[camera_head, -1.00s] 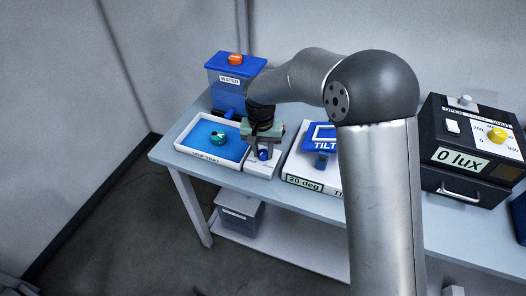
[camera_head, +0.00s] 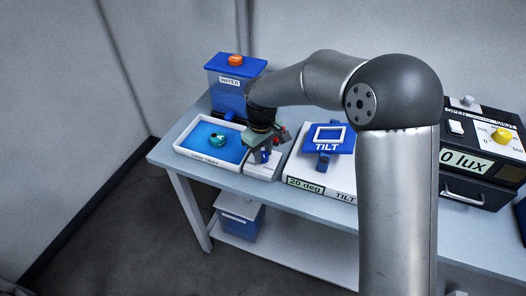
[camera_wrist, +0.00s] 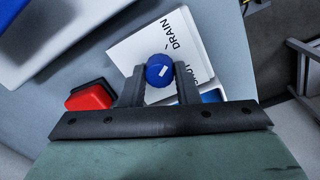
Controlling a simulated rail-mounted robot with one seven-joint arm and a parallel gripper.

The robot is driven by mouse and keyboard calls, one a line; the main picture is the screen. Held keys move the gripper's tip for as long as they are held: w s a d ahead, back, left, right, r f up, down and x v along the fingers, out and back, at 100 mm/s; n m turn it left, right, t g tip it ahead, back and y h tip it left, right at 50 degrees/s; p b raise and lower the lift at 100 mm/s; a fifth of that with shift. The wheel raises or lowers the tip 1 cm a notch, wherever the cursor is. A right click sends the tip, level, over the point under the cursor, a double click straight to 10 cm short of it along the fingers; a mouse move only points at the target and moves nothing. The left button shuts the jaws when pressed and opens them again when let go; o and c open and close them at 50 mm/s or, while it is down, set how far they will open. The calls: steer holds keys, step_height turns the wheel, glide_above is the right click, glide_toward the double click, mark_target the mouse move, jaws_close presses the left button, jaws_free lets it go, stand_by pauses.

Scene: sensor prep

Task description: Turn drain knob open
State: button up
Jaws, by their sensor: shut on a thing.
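The round blue drain knob (camera_wrist: 158,75) has a white mark and sits on a white box (camera_wrist: 145,45) lettered "DRAIN" in the wrist view. More lettering on the box is partly covered by a finger. My gripper (camera_wrist: 157,82) is shut on the knob, one dark finger on each side. In the head view my gripper (camera_head: 257,155) points down over the white box (camera_head: 262,172), beside the tray, and covers much of it. A blue part (camera_head: 265,155) shows at the fingertips there.
A white tray (camera_head: 222,169) with blue water and a teal object (camera_head: 218,137) is on the left. A blue water tank (camera_head: 229,88) stands behind. The tilt stand (camera_head: 322,140) and black lux box (camera_head: 478,190) are to the right. A red part (camera_wrist: 90,97) is close to my gripper.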

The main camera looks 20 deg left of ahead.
steer(key=shift+n, duration=1.2)
steer(key=o, duration=1)
steer(key=shift+r, duration=0.1)
steer(key=r, duration=1.7)
steer(key=shift+s+r+b, duration=0.1)
steer(key=shift+s+b, duration=0.25)
steer(key=shift+b, duration=0.05)
